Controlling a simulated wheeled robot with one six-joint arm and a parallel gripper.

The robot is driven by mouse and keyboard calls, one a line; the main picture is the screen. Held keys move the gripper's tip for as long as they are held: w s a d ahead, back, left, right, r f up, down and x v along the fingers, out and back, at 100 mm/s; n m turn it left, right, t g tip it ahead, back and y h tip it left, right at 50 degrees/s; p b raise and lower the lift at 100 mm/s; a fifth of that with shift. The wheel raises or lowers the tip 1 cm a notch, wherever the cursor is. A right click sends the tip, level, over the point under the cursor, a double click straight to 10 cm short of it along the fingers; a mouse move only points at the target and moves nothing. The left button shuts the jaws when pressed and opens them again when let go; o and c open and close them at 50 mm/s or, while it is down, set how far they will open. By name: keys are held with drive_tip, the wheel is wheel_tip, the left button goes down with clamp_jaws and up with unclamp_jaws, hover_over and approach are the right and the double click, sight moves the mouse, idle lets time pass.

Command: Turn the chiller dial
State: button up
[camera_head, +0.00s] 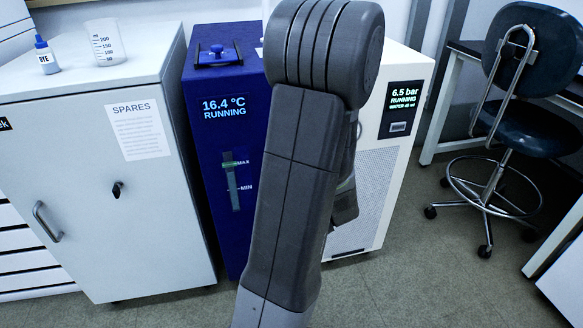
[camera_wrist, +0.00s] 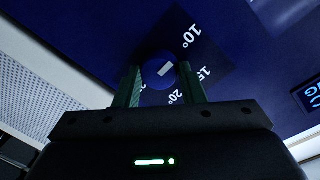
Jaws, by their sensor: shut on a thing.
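The chiller is a dark blue cabinet (camera_head: 205,160) in the middle of the head view. Its display (camera_head: 223,107) reads 16.4 °C RUNNING. In the wrist view, the chiller dial (camera_wrist: 159,72) is a round blue knob with a pale pointer mark, on a dark plate printed 10°, 15 and 20°. The pale mark lies tilted, its right end higher. My gripper (camera_wrist: 160,76) has its two green fingers on either side of the dial, shut on it. In the head view my arm hides the dial and the gripper.
A white cabinet (camera_head: 375,190) reading 6.5 bar stands right of the chiller. A grey SPARES cabinet (camera_head: 130,210) on the left carries a beaker (camera_head: 105,45) and a DYE bottle (camera_head: 46,56). A stool (camera_head: 500,140) stands at the right, with open floor in front.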

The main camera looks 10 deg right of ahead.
drive_tip(key=o, duration=1)
drive_tip(key=s, duration=0.9)
drive_tip(key=s+r+p, duration=0.1)
drive_tip(key=s, duration=0.3)
drive_tip(key=shift+s+a, duration=0.15)
drive_tip(key=shift+s, duration=0.2)
drive_tip(key=shift+w, duration=0.15)
drive_tip(key=w, duration=0.9)
drive_tip(key=w+f+b, duration=0.1)
drive_tip(key=w, duration=0.3)
drive_tip(key=shift+w, duration=0.25)
